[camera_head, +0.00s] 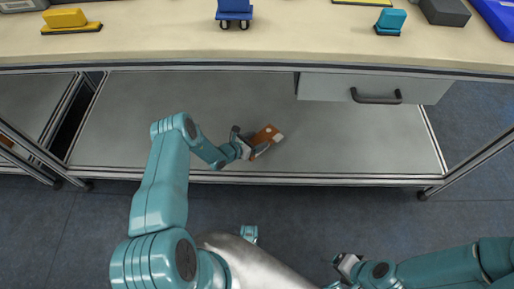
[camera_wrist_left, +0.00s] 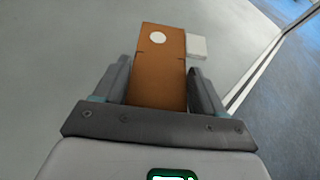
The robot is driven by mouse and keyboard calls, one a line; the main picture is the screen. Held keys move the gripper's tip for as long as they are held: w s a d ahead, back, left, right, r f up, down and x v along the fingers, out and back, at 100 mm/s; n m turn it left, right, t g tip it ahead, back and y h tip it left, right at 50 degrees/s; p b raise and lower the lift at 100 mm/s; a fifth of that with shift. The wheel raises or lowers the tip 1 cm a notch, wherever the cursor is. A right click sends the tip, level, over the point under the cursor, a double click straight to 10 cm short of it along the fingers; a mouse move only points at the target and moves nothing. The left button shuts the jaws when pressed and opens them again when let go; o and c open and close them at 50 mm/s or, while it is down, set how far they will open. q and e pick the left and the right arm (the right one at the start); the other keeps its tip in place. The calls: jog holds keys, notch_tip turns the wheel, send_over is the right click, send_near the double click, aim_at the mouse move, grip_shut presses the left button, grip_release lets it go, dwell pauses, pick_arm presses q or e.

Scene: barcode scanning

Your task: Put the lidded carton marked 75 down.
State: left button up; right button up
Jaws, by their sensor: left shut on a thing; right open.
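An orange-brown carton (camera_head: 266,134) is between the fingers of my left gripper (camera_head: 248,146), over the grey lower shelf of the workbench. In the left wrist view the carton (camera_wrist_left: 160,75) has a white round spot, and a small white block or label shows at its right side. My left gripper (camera_wrist_left: 158,95) is shut on it there. No number can be read on it. I cannot tell whether it touches the shelf. My right gripper (camera_head: 347,263) is open and empty, low at the bottom right over the floor.
The lower shelf (camera_head: 340,140) is clear around the carton. A drawer with a dark handle (camera_head: 376,97) hangs above its right part. The tabletop (camera_head: 300,40) above holds a yellow object (camera_head: 68,20), a blue wheeled one (camera_head: 234,10) and a teal one (camera_head: 390,20).

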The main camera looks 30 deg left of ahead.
pick_arm(q)
jog(key=shift+f+b, duration=0.85)
jog(key=shift+f, duration=1.3)
jog(key=shift+f, duration=0.2)
jog(key=o, duration=1.5)
jog(key=shift+w+r, duration=0.1)
